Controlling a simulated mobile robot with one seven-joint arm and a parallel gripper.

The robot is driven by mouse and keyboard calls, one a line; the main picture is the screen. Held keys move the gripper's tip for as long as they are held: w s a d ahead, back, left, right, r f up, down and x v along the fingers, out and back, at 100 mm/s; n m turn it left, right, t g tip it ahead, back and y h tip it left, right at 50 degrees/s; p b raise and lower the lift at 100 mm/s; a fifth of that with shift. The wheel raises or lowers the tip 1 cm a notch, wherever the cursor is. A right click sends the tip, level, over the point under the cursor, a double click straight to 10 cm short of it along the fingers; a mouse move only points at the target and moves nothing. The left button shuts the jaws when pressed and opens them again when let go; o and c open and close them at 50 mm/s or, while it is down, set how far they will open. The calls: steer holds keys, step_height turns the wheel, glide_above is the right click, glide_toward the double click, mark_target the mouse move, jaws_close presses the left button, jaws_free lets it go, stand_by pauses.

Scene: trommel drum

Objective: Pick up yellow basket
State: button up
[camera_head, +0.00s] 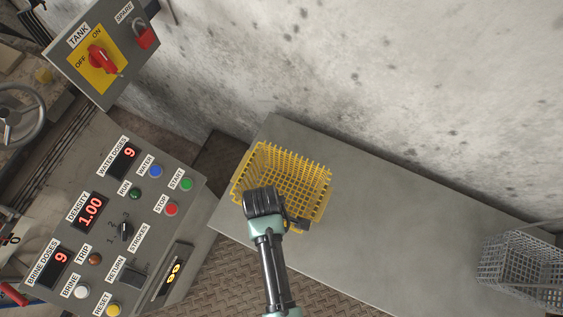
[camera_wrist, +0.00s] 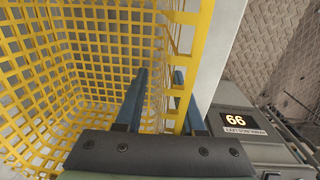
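The yellow basket (camera_head: 288,178) is an open mesh box standing on the grey bench top, near its left end. In the wrist view the basket (camera_wrist: 75,60) fills the left half, with its near wall and rim running between my two blue fingers. My gripper (camera_wrist: 160,90) is open, one finger on the inner side of the wall and the other on the outer side. A gap shows between the fingers; whether either touches the mesh cannot be told. In the head view my gripper (camera_head: 282,213) is over the basket's front side, its fingertips largely hidden.
The grey bench (camera_head: 400,215) is bare between the yellow basket and a grey wire basket (camera_head: 522,270) at right. A concrete wall (camera_head: 380,75) rises behind. A control panel (camera_head: 120,230) with buttons and displays stands close at left, below a tank switch box (camera_head: 100,58).

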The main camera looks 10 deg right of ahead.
jaws_close()
stand_by(1.2)
